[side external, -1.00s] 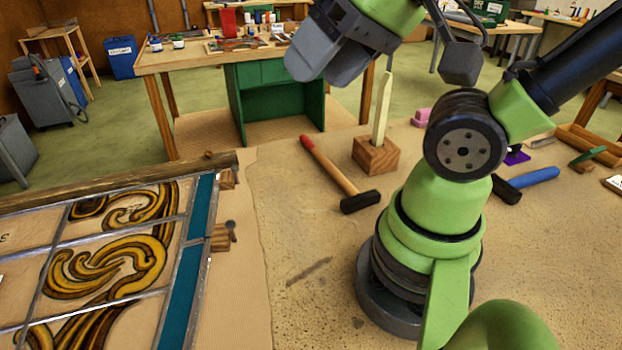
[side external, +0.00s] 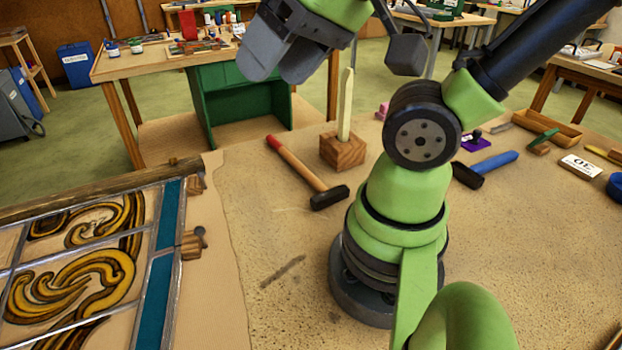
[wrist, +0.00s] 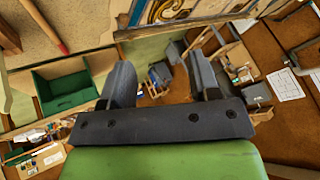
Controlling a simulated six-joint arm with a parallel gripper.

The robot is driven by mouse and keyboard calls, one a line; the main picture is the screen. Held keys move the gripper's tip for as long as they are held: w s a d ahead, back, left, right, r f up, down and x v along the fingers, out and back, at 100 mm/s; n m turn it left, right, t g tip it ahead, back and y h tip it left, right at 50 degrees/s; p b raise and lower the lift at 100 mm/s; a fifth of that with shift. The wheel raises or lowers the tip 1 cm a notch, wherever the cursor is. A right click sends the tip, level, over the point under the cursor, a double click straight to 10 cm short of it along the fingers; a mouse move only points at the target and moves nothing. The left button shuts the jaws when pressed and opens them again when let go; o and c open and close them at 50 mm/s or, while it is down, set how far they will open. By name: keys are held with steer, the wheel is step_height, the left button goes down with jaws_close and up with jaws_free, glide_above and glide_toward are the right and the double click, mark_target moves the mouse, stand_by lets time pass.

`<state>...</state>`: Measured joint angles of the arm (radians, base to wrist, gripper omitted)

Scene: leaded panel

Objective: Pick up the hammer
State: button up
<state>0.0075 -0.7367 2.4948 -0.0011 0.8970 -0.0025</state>
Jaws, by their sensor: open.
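A hammer (side external: 304,172) with a wooden handle, red grip end and black head lies on the workbench in the side external view, left of my arm's base. A second hammer (side external: 484,169) with a blue handle and dark head lies right of my arm, partly hidden behind it. My gripper (side external: 277,72) is raised high above the bench, open and empty, apart from both hammers. In the wrist view its two fingers (wrist: 164,85) stand wide apart with only the room between them. Part of a wooden handle with a reddish stretch (wrist: 45,25) shows at the upper left there.
A wooden block (side external: 342,151) holding an upright pale stick stands close beside the red-ended hammer. A leaded glass panel (side external: 165,270) lies at the left. Several small tools and a wooden tray (side external: 547,128) lie at the right. Bare bench (side external: 290,235) lies before the hammer.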

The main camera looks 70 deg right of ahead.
steer(key=w+d+f+m+g+h, duration=0.2)
steer(key=w+d+f, duration=0.1)
steer(key=w+d, duration=0.4)
steer(key=m+g, duration=0.2)
steer(key=g, duration=0.3)
glide_above(306, 170)
steer(key=f, duration=2.2)
steer(key=shift+w+d+f, duration=0.1)
steer(key=shift+w+f, duration=0.1)
steer(key=shift+w, duration=0.1)
steer(key=f, duration=0.5)
steer(key=shift+s+f, duration=0.25)
steer(key=shift+f, duration=0.15)
jaws_close()
steer(key=shift+r, duration=0.15)
